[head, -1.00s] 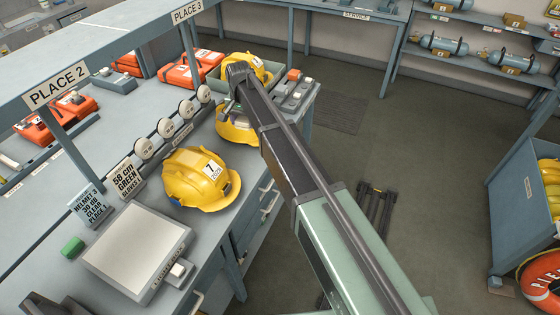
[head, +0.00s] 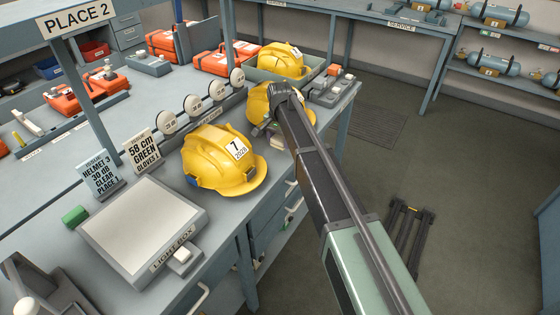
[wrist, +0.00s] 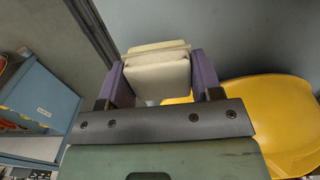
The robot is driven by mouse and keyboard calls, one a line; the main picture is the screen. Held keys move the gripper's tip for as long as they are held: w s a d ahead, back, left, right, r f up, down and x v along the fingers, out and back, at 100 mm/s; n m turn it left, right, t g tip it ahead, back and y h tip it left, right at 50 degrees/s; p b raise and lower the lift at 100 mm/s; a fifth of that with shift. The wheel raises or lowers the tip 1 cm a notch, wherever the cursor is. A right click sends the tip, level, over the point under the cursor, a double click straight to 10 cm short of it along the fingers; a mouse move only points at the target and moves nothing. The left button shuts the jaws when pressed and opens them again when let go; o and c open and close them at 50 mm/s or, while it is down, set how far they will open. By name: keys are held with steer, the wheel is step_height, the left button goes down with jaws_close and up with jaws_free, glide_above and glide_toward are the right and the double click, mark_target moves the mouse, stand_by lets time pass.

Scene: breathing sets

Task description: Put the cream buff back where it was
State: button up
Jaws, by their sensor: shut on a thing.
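The cream buff (wrist: 158,76) is a pale, squarish block gripped between the two purple fingers of my gripper (wrist: 161,84) in the wrist view. My gripper is shut on it. In the head view, my gripper (head: 269,131) is at the bench's front edge, beside a yellow helmet (head: 258,106), mostly hidden by my own arm. A small cream patch, likely the buff, shows just below it there. The yellow helmet also fills the right of the wrist view (wrist: 275,115), close to the right finger. I cannot tell whether they touch.
A helmet marked 7 (head: 222,165) stands on the bench near a lightbox (head: 145,225), a green block (head: 75,215) and two sign cards. Several round white discs stand in a row behind it. A grey tray (head: 262,75) holds another helmet. Floor right of the bench is mostly clear.

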mark_target(280, 154)
step_height(280, 154, down, 4)
steer(key=b, duration=0.4)
steer(key=shift+f+b, duration=0.25)
steer(key=shift+b, duration=0.05)
steer(key=shift+r+p, duration=0.3)
steer(key=shift+f, duration=0.25)
steer(key=o, duration=0.8)
steer(key=shift+r, duration=0.1)
step_height(280, 154, up, 13)
steer(key=p, duration=1.2)
steer(key=shift+f, duration=0.3)
